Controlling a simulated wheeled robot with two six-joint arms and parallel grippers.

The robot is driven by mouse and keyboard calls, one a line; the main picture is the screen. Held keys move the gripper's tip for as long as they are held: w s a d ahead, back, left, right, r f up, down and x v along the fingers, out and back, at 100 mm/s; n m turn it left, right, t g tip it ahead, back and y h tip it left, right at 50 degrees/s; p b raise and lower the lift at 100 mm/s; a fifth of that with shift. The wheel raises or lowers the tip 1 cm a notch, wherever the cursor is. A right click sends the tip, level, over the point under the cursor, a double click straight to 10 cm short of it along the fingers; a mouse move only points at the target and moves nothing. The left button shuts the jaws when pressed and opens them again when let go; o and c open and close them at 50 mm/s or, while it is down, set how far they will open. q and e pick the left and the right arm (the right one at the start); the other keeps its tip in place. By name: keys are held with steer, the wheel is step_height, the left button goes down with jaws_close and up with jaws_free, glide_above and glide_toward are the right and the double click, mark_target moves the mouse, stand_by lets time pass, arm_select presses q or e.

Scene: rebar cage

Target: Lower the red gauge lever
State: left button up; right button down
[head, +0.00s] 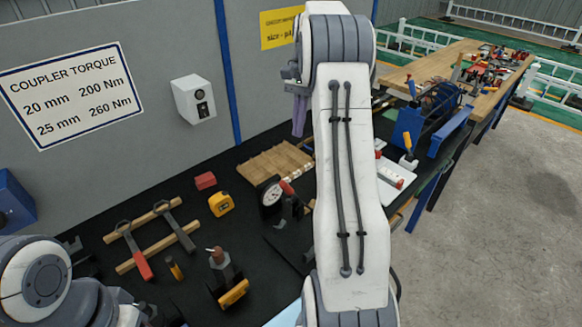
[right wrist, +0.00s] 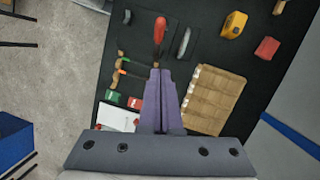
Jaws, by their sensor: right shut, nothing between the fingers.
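The red gauge lever (head: 286,187) sits beside the round white-faced dial gauge (head: 271,195) on the black bench mat, just left of my right arm in the head view. In the right wrist view the red lever (right wrist: 159,30) stands straight ahead of the fingertips, with the gauge body (right wrist: 184,42) to its right. My right gripper (head: 299,130) has purple fingers that are partly hidden by my arm in the head view. In the right wrist view the right gripper (right wrist: 157,72) is shut and empty. A gap to the lever cannot be judged exactly. My left gripper is not seen.
A wooden block panel (head: 264,165) lies behind the gauge. A yellow tape measure (head: 221,204) and a red block (head: 205,181) lie to its left. Wrenches on wooden strips (head: 155,212) lie further left. A white tray (head: 398,176) is right of my arm.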

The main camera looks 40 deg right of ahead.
steer(key=s+a+p+x, duration=0.1)
steer(key=p+x, duration=0.2)
steer(key=x, duration=0.9)
steer(key=shift+a, duration=0.3)
steer(key=shift+s+m, duration=0.1)
steer(key=shift+m, duration=0.2)
